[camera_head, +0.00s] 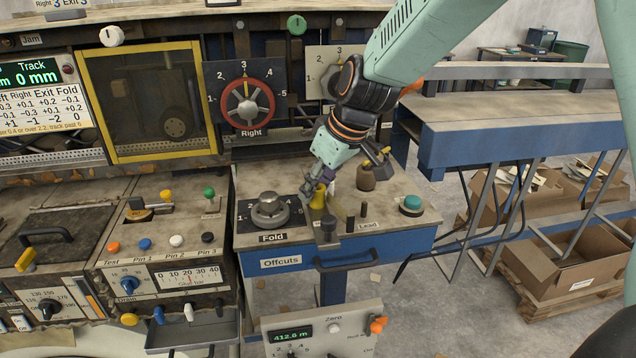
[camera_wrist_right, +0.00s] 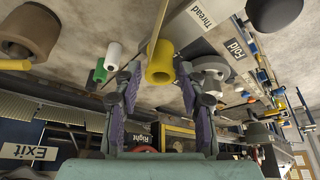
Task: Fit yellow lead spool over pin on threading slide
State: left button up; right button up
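The yellow lead spool (camera_head: 318,198) stands on the beige worktop near the Fold knob. My left gripper is not in view.
A brown roller (camera_head: 366,177) and a teal button (camera_head: 411,204) stand to the right. White (camera_wrist_right: 114,55) and green (camera_wrist_right: 100,70) pieces are beside the fingers.

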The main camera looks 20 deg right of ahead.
jog(key=shift+o, duration=1)
jog(key=shift+w, duration=0.1)
jog(key=v, duration=1.2)
jog(key=shift+d, duration=0.1)
jog(key=shift+f, duration=0.1)
